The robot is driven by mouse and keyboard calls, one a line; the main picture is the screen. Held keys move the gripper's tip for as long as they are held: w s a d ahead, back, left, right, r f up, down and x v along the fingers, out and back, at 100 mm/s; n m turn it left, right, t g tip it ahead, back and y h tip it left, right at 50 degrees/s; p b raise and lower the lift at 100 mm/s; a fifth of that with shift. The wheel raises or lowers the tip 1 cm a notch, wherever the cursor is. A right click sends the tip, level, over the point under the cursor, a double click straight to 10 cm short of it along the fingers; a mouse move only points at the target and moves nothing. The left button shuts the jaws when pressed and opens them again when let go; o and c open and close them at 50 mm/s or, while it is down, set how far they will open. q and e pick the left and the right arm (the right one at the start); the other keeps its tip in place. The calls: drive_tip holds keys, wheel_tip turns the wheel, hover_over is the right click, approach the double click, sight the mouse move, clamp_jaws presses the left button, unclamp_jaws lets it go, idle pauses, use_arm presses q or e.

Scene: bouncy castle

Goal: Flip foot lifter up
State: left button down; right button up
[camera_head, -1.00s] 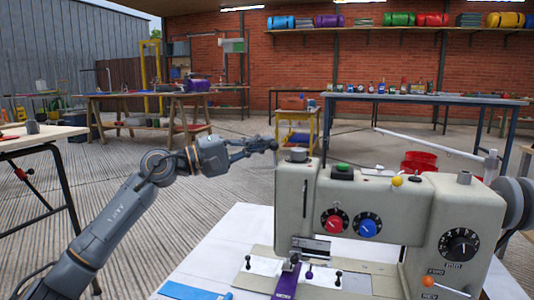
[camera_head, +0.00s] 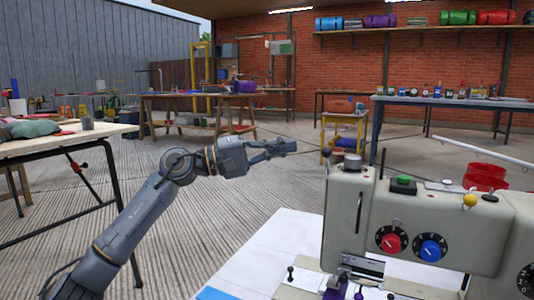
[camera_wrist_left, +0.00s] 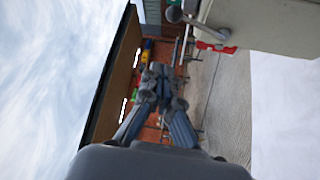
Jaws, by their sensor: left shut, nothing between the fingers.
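The beige sewing machine (camera_head: 425,222) stands at the lower right of the head view, on a white table. A small lever with a dark ball end (camera_head: 328,154) shows at its upper left edge. The wrist view shows a grey ball-ended lever (camera_wrist_left: 176,14) on the machine's side, at the top. I cannot tell for sure that this is the foot lifter. My left gripper (camera_head: 293,146) is shut and empty, left of the machine and apart from the lever. Its fingers also show in the wrist view (camera_wrist_left: 157,72). My right gripper is out of view.
The white table top (camera_head: 275,245) lies below my left gripper. A work table (camera_head: 65,140) with a green cloth stands at the left. A yellow stool (camera_head: 345,125) and a blue-legged table (camera_head: 440,103) stand behind. Open floor lies around my left arm.

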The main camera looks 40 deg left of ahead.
use_arm(q)
drive_tip(key=v, duration=0.3)
drive_tip(key=shift+s+a+f, duration=0.15)
idle(0.6)
